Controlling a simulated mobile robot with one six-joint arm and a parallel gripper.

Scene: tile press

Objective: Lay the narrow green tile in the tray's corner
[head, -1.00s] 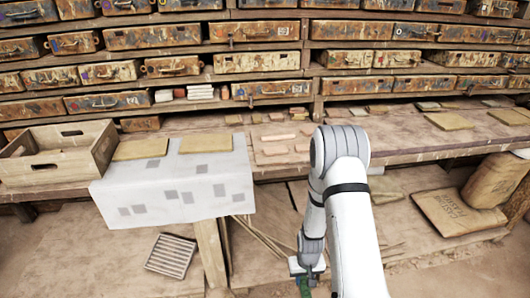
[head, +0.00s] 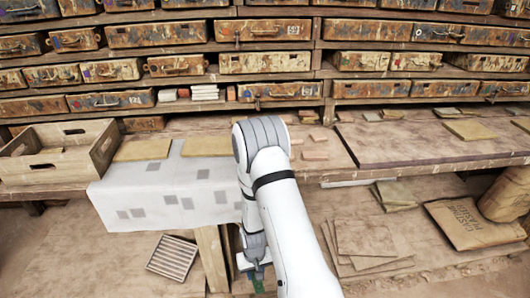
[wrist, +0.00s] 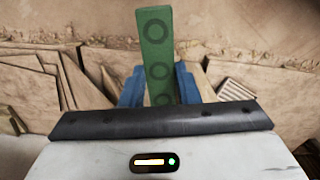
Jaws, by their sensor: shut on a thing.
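The narrow green tile (wrist: 156,45) has dark ring marks and stands out lengthwise from my gripper (wrist: 159,88) in the wrist view. The gripper's blue fingers are shut on it, one on each side. In the head view my gripper (head: 256,277) hangs low in front of the workbench, with a bit of the green tile (head: 257,286) showing below it near the bottom edge. A slatted tray (head: 173,257) lies on the floor to the left of the gripper, apart from it. It also shows small in the wrist view (wrist: 235,89), right of the tile.
The workbench (head: 340,172) crosses the view, with a white spotted cloth (head: 160,200) over its front and a wooden crate (head: 62,150) at left. A bench leg (head: 212,258) stands between tray and gripper. Stacked slabs (head: 365,245) and a sack (head: 465,222) lie at right.

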